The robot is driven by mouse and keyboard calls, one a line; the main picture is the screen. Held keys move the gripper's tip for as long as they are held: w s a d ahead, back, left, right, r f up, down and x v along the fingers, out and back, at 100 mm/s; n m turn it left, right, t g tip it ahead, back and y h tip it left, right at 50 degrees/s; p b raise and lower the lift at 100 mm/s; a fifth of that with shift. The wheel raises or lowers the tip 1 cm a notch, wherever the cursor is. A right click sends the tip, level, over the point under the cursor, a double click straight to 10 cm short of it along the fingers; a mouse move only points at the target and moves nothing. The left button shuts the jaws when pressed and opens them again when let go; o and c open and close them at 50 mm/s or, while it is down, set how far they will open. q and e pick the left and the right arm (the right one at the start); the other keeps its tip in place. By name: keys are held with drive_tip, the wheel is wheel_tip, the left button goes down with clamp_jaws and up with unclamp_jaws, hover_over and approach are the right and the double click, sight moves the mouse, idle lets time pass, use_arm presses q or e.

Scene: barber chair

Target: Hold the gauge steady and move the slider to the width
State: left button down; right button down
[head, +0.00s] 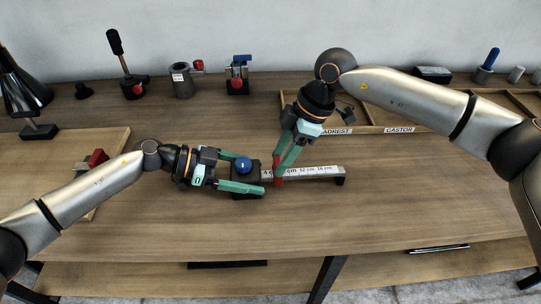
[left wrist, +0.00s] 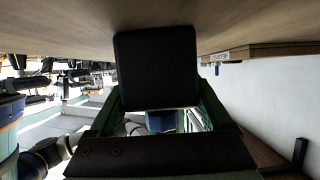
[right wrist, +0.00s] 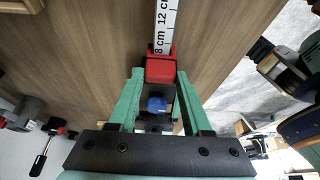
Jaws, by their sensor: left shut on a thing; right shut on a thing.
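The gauge is a white ruler scale (head: 318,171) marked in cm, lying left to right on the bench. Its left end is a black block (head: 241,176) with a blue knob (head: 243,165). My left gripper (head: 254,175) is shut on this block, which also fills the space between its fingers in the left wrist view (left wrist: 157,70). A red slider (head: 279,180) sits on the scale near the block. My right gripper (head: 278,168) reaches down from above and is shut on the slider, seen between its fingers in the right wrist view (right wrist: 159,70). The exact reading is hidden.
A wooden tray (head: 372,129) with labelled compartments, one reading CASTOR, stands behind the gauge. A wooden board with a red-topped part (head: 97,158) lies at the left. Several fixtures and a black lamp (head: 22,92) line the back. The bench in front is clear.

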use_arm(q)
drive_tip(key=shift+a, duration=0.1)
use_arm(e)
drive_tip(key=d, duration=1)
drive_tip(key=shift+w+d, duration=0.15)
drive_tip(key=shift+w, duration=0.1)
drive_tip(key=c, duration=0.7)
unclamp_jaws()
drive_tip(key=o, duration=0.4)
drive_tip(key=shift+r, duration=0.15)
drive_tip(key=v, duration=1.1)
drive_tip(key=shift+r, duration=0.4)
